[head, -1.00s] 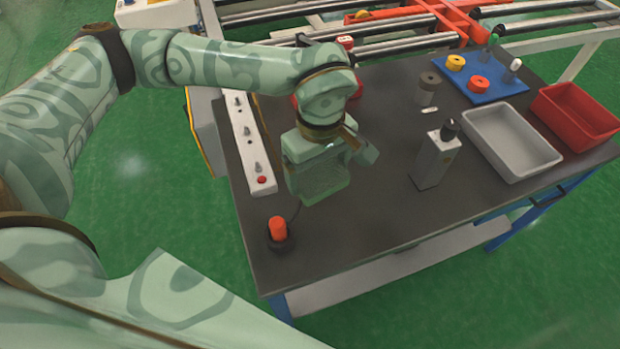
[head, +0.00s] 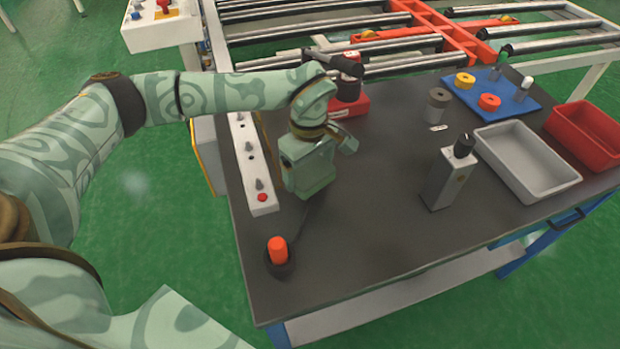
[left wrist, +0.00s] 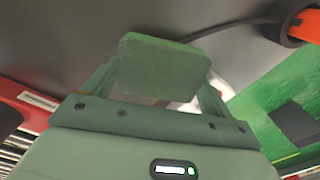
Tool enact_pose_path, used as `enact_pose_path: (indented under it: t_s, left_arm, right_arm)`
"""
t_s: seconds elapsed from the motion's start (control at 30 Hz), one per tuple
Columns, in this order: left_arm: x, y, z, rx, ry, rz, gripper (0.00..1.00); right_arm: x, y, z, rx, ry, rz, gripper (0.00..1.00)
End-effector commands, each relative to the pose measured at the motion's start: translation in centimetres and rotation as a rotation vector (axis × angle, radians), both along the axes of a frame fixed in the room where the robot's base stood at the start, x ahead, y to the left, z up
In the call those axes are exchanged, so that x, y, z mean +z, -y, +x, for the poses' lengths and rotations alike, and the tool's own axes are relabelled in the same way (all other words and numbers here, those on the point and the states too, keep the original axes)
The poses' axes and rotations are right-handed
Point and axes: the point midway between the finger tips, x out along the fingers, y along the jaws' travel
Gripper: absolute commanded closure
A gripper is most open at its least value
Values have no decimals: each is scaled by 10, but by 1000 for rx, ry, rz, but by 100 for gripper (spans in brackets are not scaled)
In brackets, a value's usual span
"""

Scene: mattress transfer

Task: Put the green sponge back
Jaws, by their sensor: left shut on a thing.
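The green sponge (left wrist: 160,65) shows in the left wrist view as a flat green block between the fingers of my left gripper (left wrist: 158,80). My left gripper is shut on it. In the head view my left gripper (head: 305,188) is over the left part of the dark table, near the white strip with knobs. The sponge cannot be told apart from the green hand there. My right gripper is not in view.
The front middle is clear.

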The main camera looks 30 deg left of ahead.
Motion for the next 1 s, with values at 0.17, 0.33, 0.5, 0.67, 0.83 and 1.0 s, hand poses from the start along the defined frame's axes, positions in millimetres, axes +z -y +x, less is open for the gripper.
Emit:
enact_pose_path:
  t_s: [0.17,0.33,0.5,0.67,0.83,1.0]
  left_arm:
    - [-29,-4,4,1,-6,0,36]
    - [-40,-4,5,0,-1,0,36]
    - [-38,-4,5,0,0,1,36]
    - [-41,-4,5,1,0,1,4]
    - [-41,-4,5,0,0,1,0]
    - [-33,-4,5,0,1,1,0]
  right_arm:
    - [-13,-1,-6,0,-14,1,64]
    - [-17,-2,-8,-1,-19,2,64]
    - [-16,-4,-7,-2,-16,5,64]
    - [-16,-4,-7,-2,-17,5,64]
    - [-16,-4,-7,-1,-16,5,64]
    - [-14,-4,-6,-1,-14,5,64]
